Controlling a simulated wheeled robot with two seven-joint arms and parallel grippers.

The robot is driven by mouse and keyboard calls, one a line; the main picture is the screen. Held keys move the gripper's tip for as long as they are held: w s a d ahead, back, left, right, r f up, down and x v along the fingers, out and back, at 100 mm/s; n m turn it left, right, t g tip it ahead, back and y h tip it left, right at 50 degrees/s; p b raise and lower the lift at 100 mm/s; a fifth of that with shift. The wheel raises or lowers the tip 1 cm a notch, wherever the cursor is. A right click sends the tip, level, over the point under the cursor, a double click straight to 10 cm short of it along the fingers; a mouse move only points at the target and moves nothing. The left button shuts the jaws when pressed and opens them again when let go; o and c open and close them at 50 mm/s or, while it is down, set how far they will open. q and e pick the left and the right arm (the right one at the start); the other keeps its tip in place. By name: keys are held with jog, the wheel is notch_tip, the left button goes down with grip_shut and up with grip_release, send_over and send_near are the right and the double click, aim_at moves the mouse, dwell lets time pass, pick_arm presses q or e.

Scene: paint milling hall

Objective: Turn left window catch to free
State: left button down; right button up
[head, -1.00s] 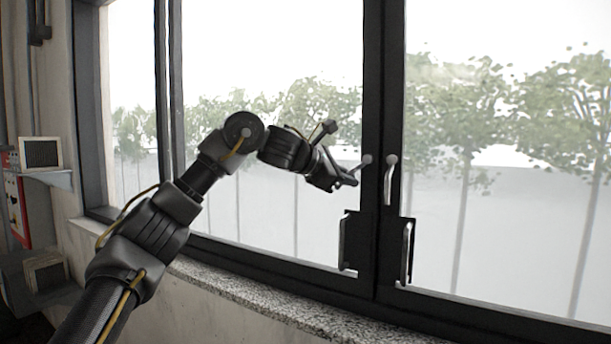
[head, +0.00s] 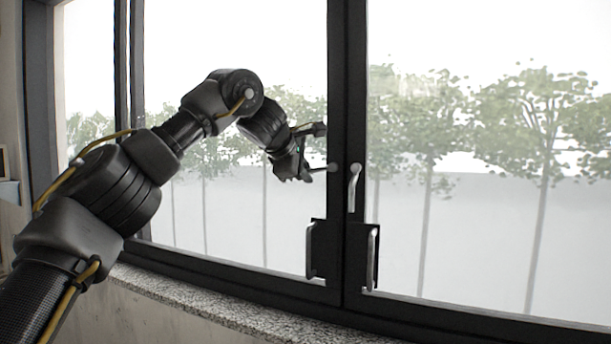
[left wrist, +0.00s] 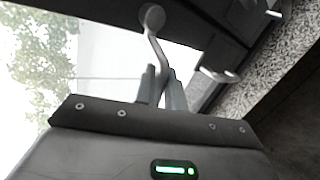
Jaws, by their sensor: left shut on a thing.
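The left window catch (head: 326,168) is a small grey lever with a round pivot on the left sash's dark frame. Its lever points left from the pivot, nearly level. My left gripper (head: 303,172) is shut on the lever's outer end. In the left wrist view, the catch (left wrist: 151,30) runs from its round pivot down between the fingertips of my left gripper (left wrist: 161,76). The fingers hide the lever's tip. The right window catch (head: 353,188) hangs straight down on the other sash. My right gripper is not in view.
Below the catches are two pull handles, a left one (head: 310,250) and a right one (head: 371,258), on dark plates. A speckled stone sill (head: 215,308) runs beneath the window. The glass is close behind my left gripper.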

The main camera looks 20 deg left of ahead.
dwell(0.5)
pick_arm(q)
jog(key=c, duration=1.6)
grip_release()
jog(key=shift+o, duration=0.2)
jog(key=b+v, duration=0.3)
jog(key=v, duration=0.8)
jog(key=shift+w, duration=0.1)
